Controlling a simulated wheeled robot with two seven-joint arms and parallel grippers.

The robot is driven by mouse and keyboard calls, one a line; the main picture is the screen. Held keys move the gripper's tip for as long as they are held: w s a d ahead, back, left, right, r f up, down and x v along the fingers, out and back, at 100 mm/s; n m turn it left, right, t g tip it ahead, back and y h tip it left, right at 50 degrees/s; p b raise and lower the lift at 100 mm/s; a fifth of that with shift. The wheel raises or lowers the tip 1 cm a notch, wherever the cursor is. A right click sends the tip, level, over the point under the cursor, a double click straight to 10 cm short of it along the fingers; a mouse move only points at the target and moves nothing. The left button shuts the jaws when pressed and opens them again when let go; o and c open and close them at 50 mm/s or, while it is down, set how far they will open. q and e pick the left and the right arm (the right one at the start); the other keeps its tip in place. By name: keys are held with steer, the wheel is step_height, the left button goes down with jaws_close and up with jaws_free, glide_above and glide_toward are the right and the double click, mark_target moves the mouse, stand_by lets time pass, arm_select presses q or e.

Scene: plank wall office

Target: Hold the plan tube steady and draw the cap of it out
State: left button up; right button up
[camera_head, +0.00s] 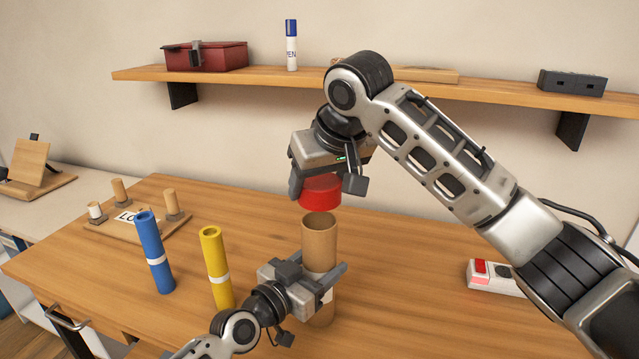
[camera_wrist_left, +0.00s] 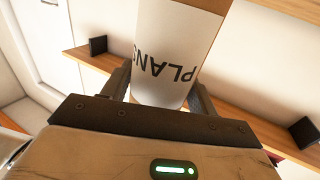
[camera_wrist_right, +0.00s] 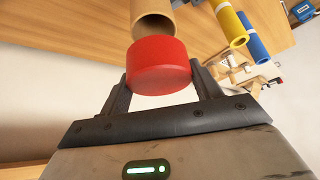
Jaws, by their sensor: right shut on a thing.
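The plan tube (camera_head: 319,240) is a brown cardboard cylinder standing upright on the wooden table, its top end open. Its white label reading "PLANS" shows in the left wrist view (camera_wrist_left: 174,50). My left gripper (camera_head: 325,280) has its fingers on either side of the tube around the label; they look closed against it. The red cap (camera_head: 321,191) is just above the tube's mouth, apart from it. My right gripper (camera_head: 326,188) is shut on the cap from above. In the right wrist view the cap (camera_wrist_right: 158,66) sits between the fingertips, with the hollow tube end (camera_wrist_right: 153,22) beyond.
A blue roll (camera_head: 154,252) and a yellow roll (camera_head: 216,266) stand left of the tube. A wooden board with pegs (camera_head: 140,225) lies farther left. A white and red object (camera_head: 494,277) lies at right. A shelf (camera_head: 480,93) runs behind my right arm.

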arm_select(q)
steer(key=shift+o, duration=1.2)
